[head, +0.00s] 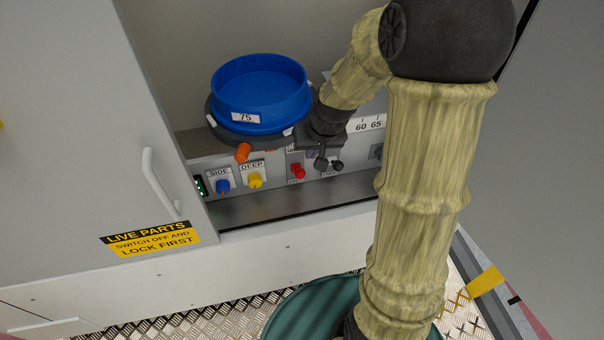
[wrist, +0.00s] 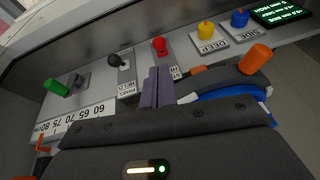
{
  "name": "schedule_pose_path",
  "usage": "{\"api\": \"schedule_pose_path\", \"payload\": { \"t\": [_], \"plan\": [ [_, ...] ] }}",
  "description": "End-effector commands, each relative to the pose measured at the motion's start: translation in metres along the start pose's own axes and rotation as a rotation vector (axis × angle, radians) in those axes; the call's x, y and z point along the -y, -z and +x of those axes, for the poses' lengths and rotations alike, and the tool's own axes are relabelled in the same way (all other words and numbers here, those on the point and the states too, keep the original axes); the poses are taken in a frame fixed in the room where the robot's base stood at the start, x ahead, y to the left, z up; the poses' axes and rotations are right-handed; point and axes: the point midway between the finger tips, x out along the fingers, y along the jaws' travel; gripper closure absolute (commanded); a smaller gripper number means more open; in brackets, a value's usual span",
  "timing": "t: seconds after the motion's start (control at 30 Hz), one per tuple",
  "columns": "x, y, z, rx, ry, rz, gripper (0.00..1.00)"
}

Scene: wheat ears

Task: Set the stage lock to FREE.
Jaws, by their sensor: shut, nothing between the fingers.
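A red knob (head: 297,171) sits on the front panel, on a plate with small lettering above and below it. It also shows in the wrist view (wrist: 159,46), where the plate's near end (wrist: 175,72) seems to read HELD. I cannot tell which setting the knob is at. My gripper (head: 321,158) is just right of the red knob and in front of the panel. In the wrist view my gripper's two grey-purple fingers (wrist: 157,88) are together and empty, pointing toward the panel near the red knob, without visible contact.
A blue bowl (head: 262,95) marked 75 sits above the panel, with an orange handle (head: 243,152) below. Blue (head: 222,186) and yellow (head: 255,180) knobs stand left of the red one. A black-knobbed lever (wrist: 115,59) and green knob (wrist: 55,87) are on the other side.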

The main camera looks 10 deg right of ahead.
Motion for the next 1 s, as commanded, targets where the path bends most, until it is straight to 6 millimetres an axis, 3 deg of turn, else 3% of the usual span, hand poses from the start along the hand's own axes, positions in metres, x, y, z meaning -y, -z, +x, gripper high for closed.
{"api": "schedule_pose_path", "payload": {
  "t": [0.03, 0.1, 0.23, 0.67, 1.0],
  "plan": [
    [-0.006, 0.007, 0.025, -0.012, 0.015, 0.018, 1.0],
    [-0.009, 0.018, 0.037, -0.027, 0.03, 0.03, 1.0],
    [-0.011, 0.028, 0.043, -0.04, 0.043, 0.039, 1.0],
    [-0.01, 0.028, 0.046, -0.039, 0.044, 0.039, 1.0],
    [-0.007, 0.029, 0.092, -0.036, 0.045, 0.039, 1.0]
  ]
}}
